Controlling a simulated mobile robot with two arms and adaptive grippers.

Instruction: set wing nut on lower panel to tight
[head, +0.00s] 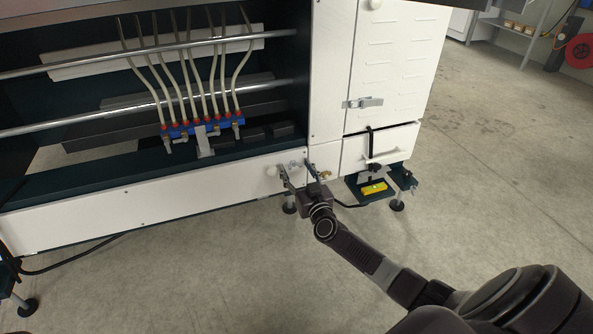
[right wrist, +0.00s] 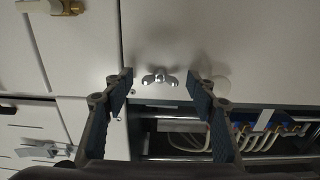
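The silver wing nut (right wrist: 159,77) sits on the white lower panel (right wrist: 165,30) in the right wrist view, its two wings spread roughly sideways. In the head view the lower panel (head: 150,208) runs along the bottom of the machine. My right gripper (right wrist: 160,84) is open, with one finger on each side of the wing nut and a visible gap to both wings. In the head view the right gripper (head: 296,166) is at the right end of the lower panel. I cannot tell whether the fingertips touch the panel. My left gripper is not in view.
A brass valve (right wrist: 68,8) is near the right gripper, on the neighbouring panel. A blue manifold with hoses (head: 202,128) is inside the open bay above. A white drawer (head: 381,146) and a yellow item (head: 374,188) are to the right. The floor in front is clear.

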